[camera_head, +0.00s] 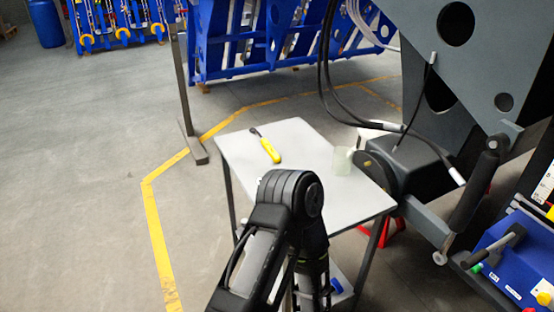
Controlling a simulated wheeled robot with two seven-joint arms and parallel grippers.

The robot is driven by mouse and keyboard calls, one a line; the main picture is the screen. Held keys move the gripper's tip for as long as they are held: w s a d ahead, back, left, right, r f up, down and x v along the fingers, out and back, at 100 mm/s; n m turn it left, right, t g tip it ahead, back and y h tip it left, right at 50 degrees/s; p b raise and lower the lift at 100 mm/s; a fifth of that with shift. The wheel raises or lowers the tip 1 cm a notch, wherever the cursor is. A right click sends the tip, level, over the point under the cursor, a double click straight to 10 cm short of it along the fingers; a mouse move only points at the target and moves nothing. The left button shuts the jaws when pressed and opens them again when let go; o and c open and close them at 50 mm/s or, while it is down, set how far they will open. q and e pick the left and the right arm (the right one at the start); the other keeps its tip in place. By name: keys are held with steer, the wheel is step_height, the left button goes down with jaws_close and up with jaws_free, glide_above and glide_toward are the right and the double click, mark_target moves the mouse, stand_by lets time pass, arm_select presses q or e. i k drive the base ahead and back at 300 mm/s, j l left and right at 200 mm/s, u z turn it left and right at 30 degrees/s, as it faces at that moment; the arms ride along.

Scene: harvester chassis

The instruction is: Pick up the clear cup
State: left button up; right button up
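The clear cup (342,161) is a pale, see-through cup. It stands upright on the right side of a small light-grey table (230,150), near its right edge. One of my arms comes up from the bottom middle, and its dark joint overlaps the table's front edge in the picture. I cannot tell which arm it is. No gripper fingers can be made out. The cup is clear of the arm, and nothing is seen touching it.
A yellow-handled tool (270,152) lies on the table left of the cup. Grey machinery (470,75) with hanging black cables (324,75) stands close on the right. A blue box (515,262) is at lower right. The floor on the left is open.

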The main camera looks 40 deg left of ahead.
mark_target(343, 158)
steer(key=u, duration=1)
steer(key=i+z, duration=0.15)
steer(key=z, duration=0.15)
